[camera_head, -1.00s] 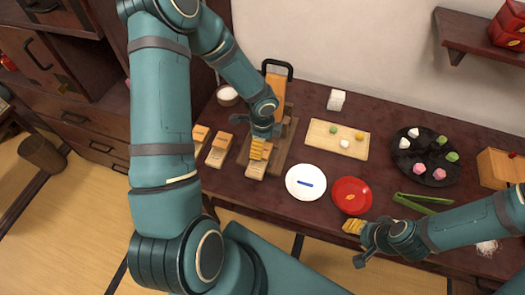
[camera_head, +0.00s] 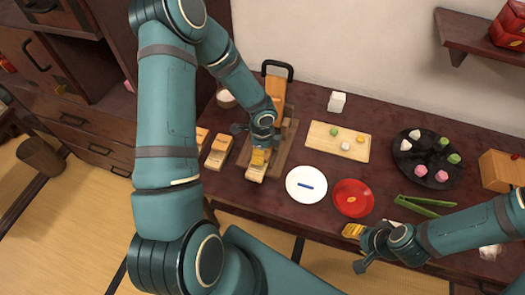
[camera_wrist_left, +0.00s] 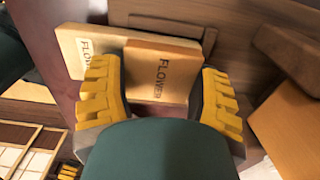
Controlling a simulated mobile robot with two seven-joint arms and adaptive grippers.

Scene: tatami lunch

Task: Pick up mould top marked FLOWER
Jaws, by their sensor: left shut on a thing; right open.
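The mould top marked FLOWER (camera_wrist_left: 160,72) is a pale wooden block with a dark label, between my left fingers in the left wrist view. A second wooden piece with a FLOWER label (camera_wrist_left: 92,58) lies against it. My left gripper (camera_head: 259,157) is shut on the mould top, low over the wooden mould (camera_head: 254,174) at the left part of the table; it also shows in the left wrist view (camera_wrist_left: 160,98). The fingers hide part of the mould. My right gripper (camera_head: 354,231) is open and empty at the table's front edge.
Other wooden moulds (camera_head: 218,151) stand just left of the held one, and a wooden stand with a black handle (camera_head: 276,88) is behind. To the right are a white plate (camera_head: 292,190), red plate (camera_head: 353,211), wooden board (camera_head: 319,144) and black tray (camera_head: 418,176).

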